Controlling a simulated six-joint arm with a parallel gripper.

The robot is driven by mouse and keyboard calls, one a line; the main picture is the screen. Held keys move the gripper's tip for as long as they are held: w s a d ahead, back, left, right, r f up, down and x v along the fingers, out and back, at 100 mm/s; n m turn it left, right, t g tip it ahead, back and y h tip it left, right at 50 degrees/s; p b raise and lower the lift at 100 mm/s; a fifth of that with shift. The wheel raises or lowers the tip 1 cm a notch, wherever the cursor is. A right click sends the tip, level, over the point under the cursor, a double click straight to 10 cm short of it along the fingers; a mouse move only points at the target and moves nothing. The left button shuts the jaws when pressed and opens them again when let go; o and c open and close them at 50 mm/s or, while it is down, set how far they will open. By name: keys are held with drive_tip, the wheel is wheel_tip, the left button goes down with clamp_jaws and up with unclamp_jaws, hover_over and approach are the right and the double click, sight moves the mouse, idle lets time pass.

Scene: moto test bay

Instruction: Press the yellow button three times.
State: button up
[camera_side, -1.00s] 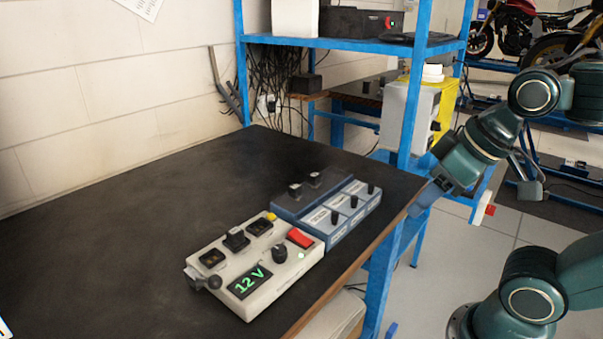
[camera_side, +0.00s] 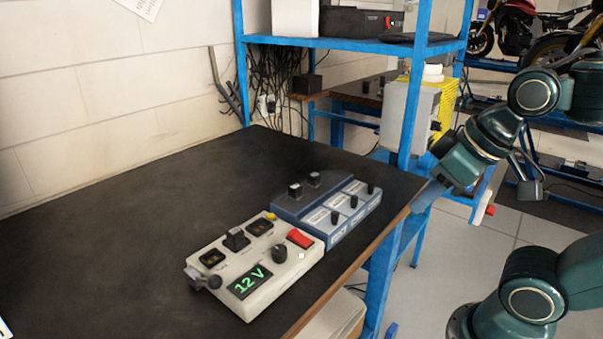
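The small yellow button (camera_side: 271,216) sits at the far corner of the beige control box (camera_side: 215,283) on the dark bench. The box also carries a red rocker switch (camera_side: 300,238), a black knob (camera_side: 279,254), a black toggle and a green display (camera_side: 250,283) reading 12 V. My gripper (camera_side: 449,178) is at the right, beyond the bench's right edge and well apart from the button. Its fingers cannot be made out clearly, so its opening cannot be told.
A blue-grey box (camera_side: 340,219) with several black knobs stands against the control box's right side. A blue shelf post (camera_side: 415,100) rises at the bench's back right corner, close to my wrist. The bench top (camera_side: 130,245) is clear on the left.

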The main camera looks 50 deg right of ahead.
clamp_jaws()
idle(1.4)
